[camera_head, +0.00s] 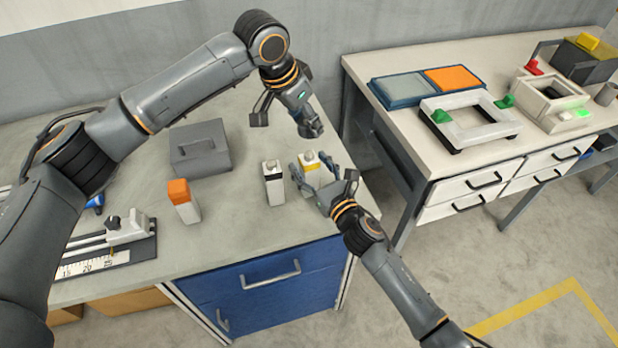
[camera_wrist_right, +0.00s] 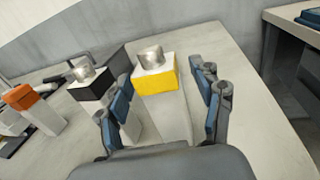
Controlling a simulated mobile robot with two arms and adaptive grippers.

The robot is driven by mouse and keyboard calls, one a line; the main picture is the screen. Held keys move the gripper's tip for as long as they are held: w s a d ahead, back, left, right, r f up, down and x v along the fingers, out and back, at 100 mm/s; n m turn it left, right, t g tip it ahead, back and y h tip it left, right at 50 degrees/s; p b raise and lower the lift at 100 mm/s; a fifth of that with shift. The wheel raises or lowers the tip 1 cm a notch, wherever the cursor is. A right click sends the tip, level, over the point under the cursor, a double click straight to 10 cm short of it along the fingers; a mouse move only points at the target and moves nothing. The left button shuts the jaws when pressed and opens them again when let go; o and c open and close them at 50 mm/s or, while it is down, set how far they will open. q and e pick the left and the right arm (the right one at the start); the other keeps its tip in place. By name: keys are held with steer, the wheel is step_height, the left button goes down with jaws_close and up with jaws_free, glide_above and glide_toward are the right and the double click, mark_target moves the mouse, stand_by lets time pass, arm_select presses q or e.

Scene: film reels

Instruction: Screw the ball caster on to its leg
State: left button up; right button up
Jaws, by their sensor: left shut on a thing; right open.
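A white leg with a yellow band (camera_head: 313,174) stands upright on the grey workbench near its right edge. A short silver round piece (camera_wrist_right: 151,57) sits on its top; I cannot tell if this is the ball caster. My right gripper (camera_head: 323,187) is open, with its fingers on either side of this leg; the right wrist view shows a gap beside the fingers (camera_wrist_right: 163,104). My left gripper (camera_head: 300,118) is above and behind the leg, pointing down, shut on a small dark piece (camera_head: 311,129), which is mostly hidden and may be the ball caster.
A black-banded leg (camera_head: 274,190) with a silver top stands close left of the yellow one. An orange-topped leg (camera_head: 185,205), a grey box (camera_head: 199,150) and a ruler fixture (camera_head: 105,250) are farther left. A second table (camera_head: 400,130) with frames stands right, across a gap.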

mark_target(303, 135)
steer(key=shift+w+a, duration=0.25)
steer(key=shift+w, duration=0.15)
jaws_close()
arm_select(q)
steer(key=shift+f, duration=2.45)
steer(key=shift+f, duration=0.1)
steer(key=shift+f, duration=0.8)
steer(key=shift+f, duration=0.55)
